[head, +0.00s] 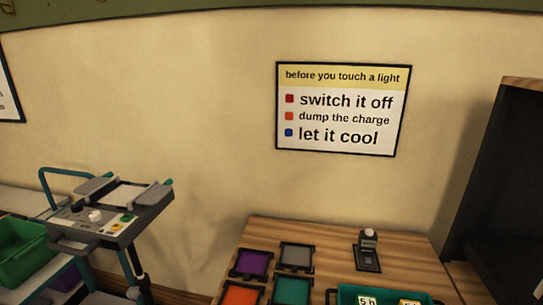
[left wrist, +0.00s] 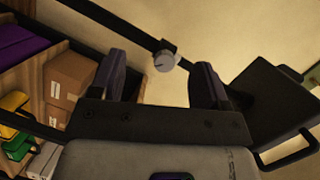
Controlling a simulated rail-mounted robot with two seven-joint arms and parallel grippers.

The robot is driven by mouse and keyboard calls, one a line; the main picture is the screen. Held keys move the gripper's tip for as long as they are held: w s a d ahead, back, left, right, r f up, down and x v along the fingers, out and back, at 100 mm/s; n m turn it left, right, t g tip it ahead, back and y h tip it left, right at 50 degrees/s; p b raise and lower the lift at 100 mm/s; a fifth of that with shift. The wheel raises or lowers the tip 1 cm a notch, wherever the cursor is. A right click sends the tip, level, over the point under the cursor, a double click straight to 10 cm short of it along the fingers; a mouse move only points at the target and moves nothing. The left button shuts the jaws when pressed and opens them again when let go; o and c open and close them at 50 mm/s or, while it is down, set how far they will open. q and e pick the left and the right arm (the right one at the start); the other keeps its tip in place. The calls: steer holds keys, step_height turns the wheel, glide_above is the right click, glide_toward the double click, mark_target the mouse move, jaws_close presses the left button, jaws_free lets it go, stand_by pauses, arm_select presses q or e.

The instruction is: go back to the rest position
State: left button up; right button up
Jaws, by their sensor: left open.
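My left gripper (left wrist: 158,82) shows in the left wrist view. Its two dark fingers are wide apart with nothing between them. Past the fingertips is a round grey knob (left wrist: 164,61) on a dark bar; I cannot tell how far off it is. Neither gripper shows in the head view, and my right gripper is in no view.
In the head view, a wooden table (head: 338,234) holds coloured square pads and a small dark stand (head: 368,250). A cart with a control panel (head: 110,215) and a green bin (head: 22,250) stand left. The wrist view shows a cardboard box (left wrist: 72,80) and dark panel (left wrist: 268,95).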

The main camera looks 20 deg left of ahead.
arm_select(q)
steer(key=s+d+r+n+g+h+p, duration=0.15)
steer(key=s+d+n+g, duration=0.35)
steer(key=d, duration=1)
steer(key=s+d+r+g+h+p, duration=0.1)
steer(key=s+d+r+g+h, duration=0.15)
steer(key=s+d, duration=0.9)
steer(key=s+d+r+n+g+h+p, duration=0.1)
steer(key=s+d+r+n+g+h, duration=0.2)
steer(key=d, duration=1.6)
step_height(320, 180, up, 37)
steer(key=p, duration=3.8)
steer(key=shift+w+a+f+g+y, duration=0.2)
steer(key=shift+a+g+y, duration=0.1)
steer(key=shift+g, duration=0.05)
